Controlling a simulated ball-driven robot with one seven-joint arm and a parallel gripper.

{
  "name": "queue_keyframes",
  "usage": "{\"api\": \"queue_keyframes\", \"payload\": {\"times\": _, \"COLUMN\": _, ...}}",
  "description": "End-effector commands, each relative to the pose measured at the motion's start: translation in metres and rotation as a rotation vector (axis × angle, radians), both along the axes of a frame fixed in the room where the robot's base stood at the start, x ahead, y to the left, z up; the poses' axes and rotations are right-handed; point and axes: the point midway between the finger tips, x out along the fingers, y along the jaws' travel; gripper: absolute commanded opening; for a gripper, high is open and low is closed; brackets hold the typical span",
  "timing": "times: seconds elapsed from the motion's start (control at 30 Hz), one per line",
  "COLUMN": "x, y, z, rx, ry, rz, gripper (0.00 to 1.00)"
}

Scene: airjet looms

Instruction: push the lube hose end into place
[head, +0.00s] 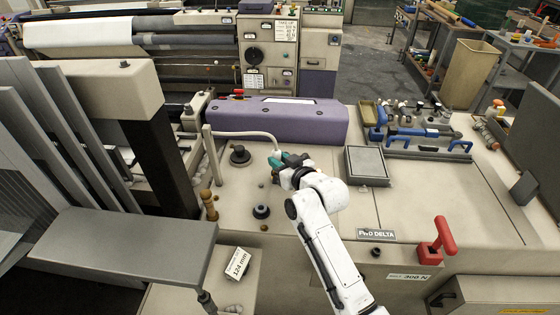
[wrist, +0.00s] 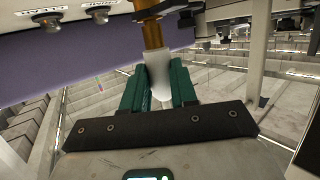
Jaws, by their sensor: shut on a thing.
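The lube hose (head: 245,134) is a pale, thin tube. In the head view it runs from the left, along the front of the purple cover, and bends down to my gripper (head: 281,157). My gripper's green fingers are shut on the hose end (wrist: 155,72). In the wrist view the white hose end stands between the fingertips (wrist: 157,85), and a brass-coloured cylinder (wrist: 152,36) lines up with it and meets it. I cannot tell whether this brass part belongs to the hose or is a separate fitting. In the head view my gripper hides the hose end.
A purple cover (head: 275,121) lies just behind my gripper. A dark round knob (head: 239,156) and another knob (head: 261,211) stand to its left. A grey square box (head: 367,164) and blue-handled clamps (head: 420,135) are to the right. A red lever (head: 440,238) rises at the front right.

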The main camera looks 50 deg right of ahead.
Motion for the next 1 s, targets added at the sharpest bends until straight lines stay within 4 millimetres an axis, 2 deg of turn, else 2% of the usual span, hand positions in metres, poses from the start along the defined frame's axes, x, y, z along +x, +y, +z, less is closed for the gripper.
{"api": "queue_keyframes", "payload": {"times": 0.17, "x": 0.000, "y": 0.000, "z": -0.004, "rx": 0.000, "ry": -0.001, "rz": 0.000, "gripper": 0.00}}
{"api": "queue_keyframes", "payload": {"times": 0.2, "x": 0.000, "y": 0.000, "z": -0.003, "rx": 0.000, "ry": -0.001, "rz": 0.000, "gripper": 0.29}}
{"api": "queue_keyframes", "payload": {"times": 0.5, "x": 0.000, "y": 0.000, "z": -0.003, "rx": 0.000, "ry": 0.000, "rz": 0.000, "gripper": 0.57}}
{"api": "queue_keyframes", "payload": {"times": 0.8, "x": -0.003, "y": 0.001, "z": -0.003, "rx": 0.000, "ry": 0.001, "rz": 0.000, "gripper": 0.57}}
{"api": "queue_keyframes", "payload": {"times": 1.0, "x": -0.024, "y": 0.006, "z": 0.002, "rx": 0.000, "ry": 0.000, "rz": 0.000, "gripper": 0.57}}
